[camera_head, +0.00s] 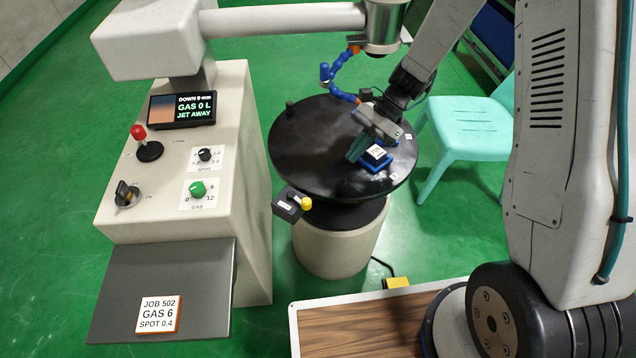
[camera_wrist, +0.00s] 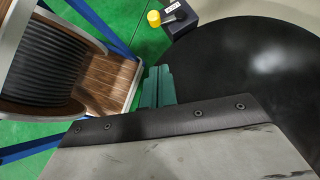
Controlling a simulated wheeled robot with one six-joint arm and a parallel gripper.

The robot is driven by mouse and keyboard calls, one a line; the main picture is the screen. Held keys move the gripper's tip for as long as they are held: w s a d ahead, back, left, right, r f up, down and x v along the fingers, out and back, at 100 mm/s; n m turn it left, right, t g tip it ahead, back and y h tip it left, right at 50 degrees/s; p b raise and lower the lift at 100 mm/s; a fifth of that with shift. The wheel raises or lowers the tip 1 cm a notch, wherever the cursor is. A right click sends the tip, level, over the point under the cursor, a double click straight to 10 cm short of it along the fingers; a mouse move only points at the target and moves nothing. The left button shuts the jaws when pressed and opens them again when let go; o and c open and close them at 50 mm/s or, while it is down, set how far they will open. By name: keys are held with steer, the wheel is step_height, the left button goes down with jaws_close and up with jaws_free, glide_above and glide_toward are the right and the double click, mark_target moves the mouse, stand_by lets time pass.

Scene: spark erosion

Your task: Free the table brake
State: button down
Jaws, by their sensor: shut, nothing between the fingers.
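The round black table (camera_head: 310,150) stands on a pale pedestal. At its front-left edge is a small black box with a yellow knob (camera_head: 306,203), which looks like the table brake (camera_head: 287,205). The brake also shows at the top of the wrist view (camera_wrist: 180,20), with its yellow knob to the left. My gripper (camera_head: 356,152) is above the right part of the table, its teal fingers together and empty. The fingers also show in the wrist view (camera_wrist: 157,86); they are apart from the brake. A blue block with a white label (camera_head: 376,155) is beside the fingers; I cannot tell whether they touch.
A console (camera_head: 220,130) with a screen, red-topped lever and knobs stands left. Its shelf (camera_head: 160,260) holds a job card (camera_head: 160,314). A blue jet hose (camera_head: 341,68) hangs above the table. A turquoise chair (camera_head: 465,125) is behind right, a yellow pedal (camera_head: 396,282) on the floor.

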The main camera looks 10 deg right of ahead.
steer(key=shift+d, duration=0.15)
glide_toward(299, 198)
steer(key=s+d+f, duration=0.2)
steer(key=f, duration=0.1)
steer(key=shift+s+d+f, duration=0.15)
steer(key=shift+d+f, duration=0.15)
steer(key=shift+d, duration=0.1)
steer(key=a, duration=0.1)
steer(key=s+a, duration=0.2)
steer(key=shift+a, duration=0.3)
